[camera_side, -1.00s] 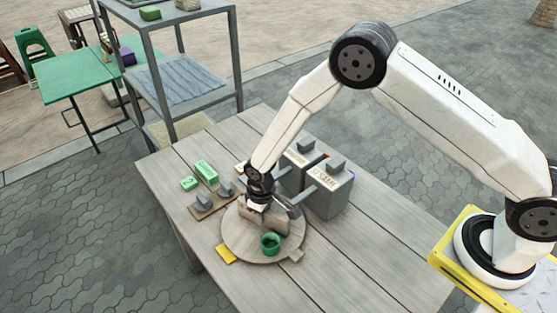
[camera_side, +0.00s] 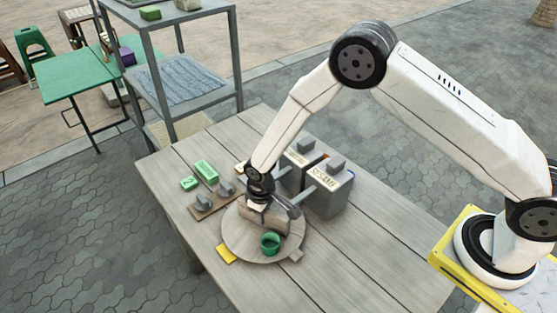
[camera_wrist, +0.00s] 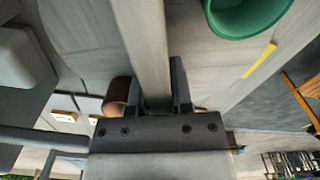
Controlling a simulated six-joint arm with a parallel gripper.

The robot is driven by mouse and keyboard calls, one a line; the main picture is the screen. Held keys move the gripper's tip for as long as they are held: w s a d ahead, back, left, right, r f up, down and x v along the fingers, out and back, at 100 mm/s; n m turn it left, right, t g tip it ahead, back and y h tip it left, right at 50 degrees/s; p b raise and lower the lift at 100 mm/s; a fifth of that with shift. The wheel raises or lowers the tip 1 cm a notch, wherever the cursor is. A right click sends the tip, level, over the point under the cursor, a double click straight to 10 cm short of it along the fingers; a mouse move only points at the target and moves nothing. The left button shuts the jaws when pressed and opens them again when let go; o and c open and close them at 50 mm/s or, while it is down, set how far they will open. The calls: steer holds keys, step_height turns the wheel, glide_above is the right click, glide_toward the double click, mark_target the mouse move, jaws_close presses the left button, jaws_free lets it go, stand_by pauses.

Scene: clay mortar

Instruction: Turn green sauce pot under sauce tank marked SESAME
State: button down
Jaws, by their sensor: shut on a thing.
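The green sauce pot (camera_side: 270,243) stands upright near the front of a round grey turntable (camera_side: 236,243). It also shows at the top right of the wrist view (camera_wrist: 250,22). The grey tank marked SESAME (camera_side: 326,195) stands behind and to the right of the pot, with a spout pointing toward the turntable. The pot is not under that spout. My gripper (camera_wrist: 158,95) is shut on an upright grey bar (camera_wrist: 145,45) that crosses the turntable. In the side view my gripper (camera_side: 262,203) hides part of the bar.
A second tank (camera_side: 300,165) stands beside the SESAME one. A brown pot (camera_wrist: 117,93) is close beside my fingers. A board with grey knobs (camera_side: 215,198) and green blocks (camera_side: 206,170) are at left. The table's right is clear.

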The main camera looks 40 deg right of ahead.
steer(key=shift+n, duration=5.8)
steer(key=shift+d+n, duration=0.1)
steer(key=shift+n, duration=1.6)
steer(key=c, duration=0.5)
jaws_free()
